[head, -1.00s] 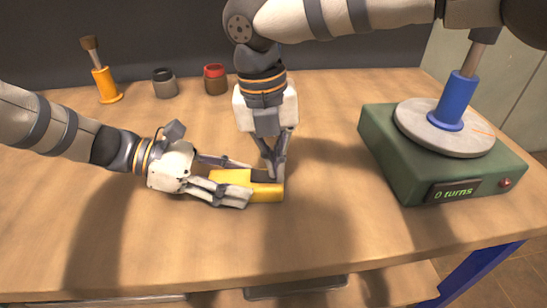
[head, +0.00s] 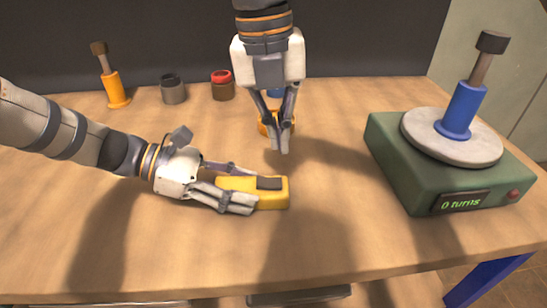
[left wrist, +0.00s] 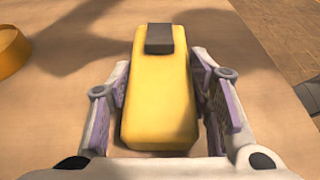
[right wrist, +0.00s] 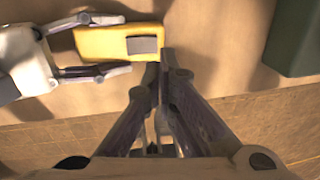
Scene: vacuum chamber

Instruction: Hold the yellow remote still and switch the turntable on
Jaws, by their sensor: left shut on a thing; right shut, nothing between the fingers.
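The yellow remote (head: 270,199) lies flat on the table, its dark grey button (head: 269,183) facing up near its right end. My left gripper (head: 247,187) is shut on the remote from the left, a finger along each long side; the left wrist view shows the remote (left wrist: 158,100) between the pads. My right gripper (head: 284,150) is shut and empty, above and behind the remote, apart from it. The green turntable (head: 425,165) stands at the right with "0 turns" on its display (head: 461,203). A blue piece with a dark-tipped shaft (head: 463,110) stands on its grey disc.
An orange piece with a shaft (head: 115,88), a grey cup (head: 173,89) and a red-rimmed brown cup (head: 222,86) stand along the back left. An orange ring-like base (head: 264,125) is partly hidden behind my right gripper. The front of the table is clear.

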